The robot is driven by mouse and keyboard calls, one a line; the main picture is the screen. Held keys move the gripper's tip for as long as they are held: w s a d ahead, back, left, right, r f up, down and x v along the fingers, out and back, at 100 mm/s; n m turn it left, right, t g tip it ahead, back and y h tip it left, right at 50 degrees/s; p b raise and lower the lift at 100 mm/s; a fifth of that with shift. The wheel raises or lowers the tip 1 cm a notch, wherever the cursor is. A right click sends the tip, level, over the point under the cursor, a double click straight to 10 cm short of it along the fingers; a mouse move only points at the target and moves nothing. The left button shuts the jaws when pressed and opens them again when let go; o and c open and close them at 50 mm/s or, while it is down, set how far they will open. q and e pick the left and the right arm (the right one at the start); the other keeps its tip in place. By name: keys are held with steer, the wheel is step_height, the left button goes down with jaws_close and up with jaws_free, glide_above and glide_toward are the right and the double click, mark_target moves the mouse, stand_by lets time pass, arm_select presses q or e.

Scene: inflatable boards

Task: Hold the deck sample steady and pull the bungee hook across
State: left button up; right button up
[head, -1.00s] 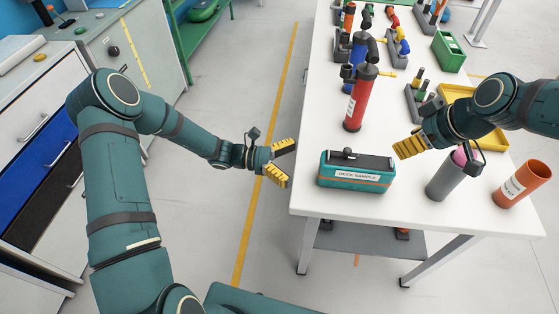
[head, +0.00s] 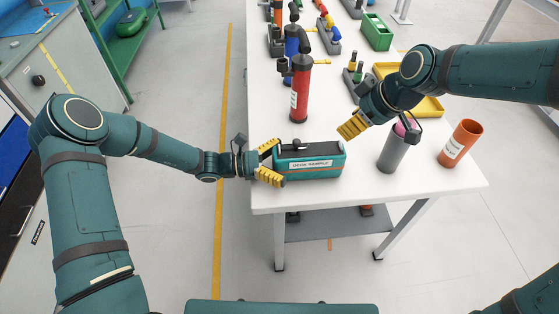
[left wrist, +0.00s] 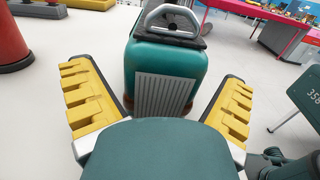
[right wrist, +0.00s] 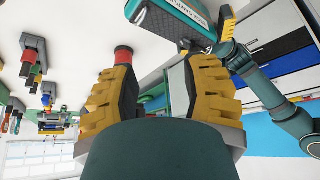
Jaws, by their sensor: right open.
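The deck sample (head: 310,170) is a teal block with a dark top, an orange stripe and a white label. It sits near the table's front left corner. A small dark fitting (head: 296,146) is on its top; I cannot tell whether it is the bungee hook. In the left wrist view a grey loop (left wrist: 172,17) stands on top. My left gripper (head: 271,163) is open, its yellow fingers on either side of the sample's left end, with gaps visible in the left wrist view. My right gripper (head: 351,129) is open and empty, above the table by the sample's far right corner.
A red cylinder (head: 300,92) stands behind the sample. A grey cylinder (head: 392,153) with a pink top and an orange cup (head: 460,143) stand to the right. A yellow tray (head: 425,105) and a green box (head: 376,32) lie further back.

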arm_select(q)
steer(key=c, duration=1.2)
arm_select(e)
steer(key=shift+o, duration=0.3)
arm_select(q)
steer(key=shift+c, duration=0.2)
arm_select(e)
steer(key=c, duration=0.5)
steer(key=shift+a+f, duration=0.1)
steer(key=shift+a, duration=0.2)
jaws_close()
steer(key=n+g+h, duration=0.4)
steer(key=n+h, duration=0.2)
steer(key=n, duration=0.2)
glide_above(292, 149)
steer(key=s, duration=0.3)
step_height(292, 149, down, 4)
steer(key=shift+s+f, duration=0.1)
steer(key=shift+s, duration=0.05)
steer(key=a+r+n+t+h, duration=0.2)
steer(key=a+n+t+h, duration=0.2)
steer(key=a+h, duration=0.4)
steer(key=shift+y, duration=0.5)
steer(key=x, duration=0.8)
steer(key=shift+s+a+f, duration=0.1)
steer(key=shift+f, duration=0.45)
